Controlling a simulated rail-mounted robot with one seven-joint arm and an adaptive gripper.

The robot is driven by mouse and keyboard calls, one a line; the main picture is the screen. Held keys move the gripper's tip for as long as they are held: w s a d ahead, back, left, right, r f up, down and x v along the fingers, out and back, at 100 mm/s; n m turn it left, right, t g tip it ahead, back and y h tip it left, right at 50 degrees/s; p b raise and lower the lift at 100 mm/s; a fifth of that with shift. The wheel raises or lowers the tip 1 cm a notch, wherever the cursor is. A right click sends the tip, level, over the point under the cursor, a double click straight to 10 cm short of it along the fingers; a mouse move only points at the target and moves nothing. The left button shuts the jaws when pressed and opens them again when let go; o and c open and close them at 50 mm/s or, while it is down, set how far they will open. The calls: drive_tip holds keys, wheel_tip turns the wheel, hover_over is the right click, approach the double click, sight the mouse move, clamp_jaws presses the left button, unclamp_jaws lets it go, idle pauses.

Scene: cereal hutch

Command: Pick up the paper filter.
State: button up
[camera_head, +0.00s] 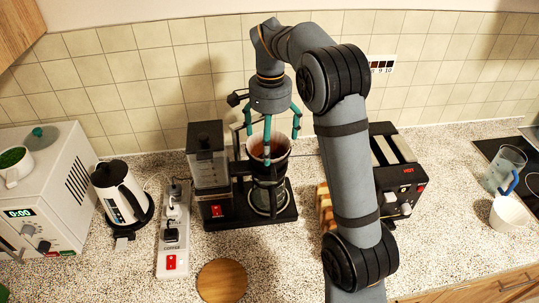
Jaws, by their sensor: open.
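The paper filter (262,150) appears as a brownish lining inside the dark filter basket (281,165) at the top of the coffee maker (210,168). I can see only its upper inside; the rest is hidden by the basket wall. My gripper (272,136) points down over the basket with its teal fingers spread open. One finger shows in front of the filter and reaches down into the basket opening. I cannot tell whether it touches the filter.
A glass carafe (266,199) sits below the basket. A black toaster (402,170) stands to the right, behind my arm. A white kettle (119,190), power strip (173,240) and round wooden lid (222,280) are to the left and front.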

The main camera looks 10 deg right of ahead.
drive_tip(key=shift+a, duration=0.25)
drive_tip(key=shift+c, duration=0.6)
drive_tip(key=c, duration=0.5)
drive_tip(key=shift+c, duration=0.2)
wheel_tip(320, 180, up, 13)
drive_tip(key=p, duration=0.4)
drive_tip(key=shift+f+p, duration=0.15)
drive_tip(key=shift+p, duration=0.2)
